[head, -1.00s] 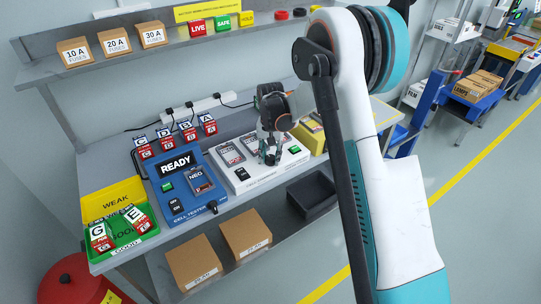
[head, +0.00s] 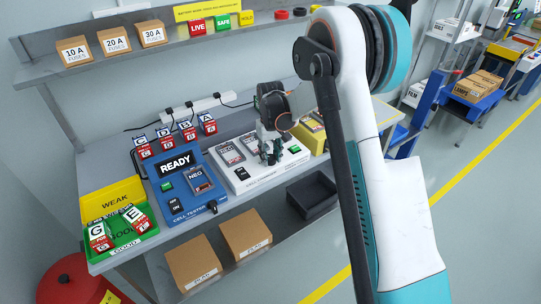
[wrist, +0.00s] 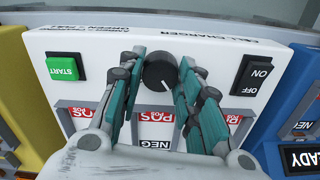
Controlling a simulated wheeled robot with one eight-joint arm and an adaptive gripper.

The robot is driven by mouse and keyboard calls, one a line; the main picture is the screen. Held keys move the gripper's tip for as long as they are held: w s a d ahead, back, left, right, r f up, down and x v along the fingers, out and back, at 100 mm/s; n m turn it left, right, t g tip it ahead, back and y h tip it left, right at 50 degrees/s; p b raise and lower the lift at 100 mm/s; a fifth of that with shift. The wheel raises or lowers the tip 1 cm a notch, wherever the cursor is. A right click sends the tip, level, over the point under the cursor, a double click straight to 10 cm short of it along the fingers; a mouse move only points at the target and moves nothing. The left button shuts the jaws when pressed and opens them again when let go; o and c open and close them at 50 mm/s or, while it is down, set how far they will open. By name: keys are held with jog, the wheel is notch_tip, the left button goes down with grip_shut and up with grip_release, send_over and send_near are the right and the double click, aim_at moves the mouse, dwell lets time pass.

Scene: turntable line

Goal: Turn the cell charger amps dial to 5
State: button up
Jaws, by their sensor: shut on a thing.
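The cell charger (head: 240,184) is a white box on the bench, and it fills much of the wrist view (wrist: 215,52). Its black round dial (wrist: 160,72) sits near the middle of the panel. My gripper (wrist: 158,76) is shut on the dial, with one teal finger on each side of it. In the head view my gripper (head: 271,155) is over the charger's right part and hides the dial. The dial's numbers cannot be read, so its setting is unclear. A green START button (wrist: 62,68) and a black ON/OFF switch (wrist: 254,75) flank the dial in the wrist view.
Cells lie in the charger's bays (head: 228,152). The blue cell tester (head: 185,208), reading READY, stands close on its left, and a yellow box (head: 312,138) on its right. A shelf (head: 100,63) with fuse boxes runs above. A dark bin (head: 312,196) sits below.

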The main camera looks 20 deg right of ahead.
aim_at(271, 157)
jog(key=n, duration=0.4)
jog(key=shift+n, duration=0.4)
dwell(0.4)
jog(key=o, duration=1.1)
notch_tip(271, 157, up, 12)
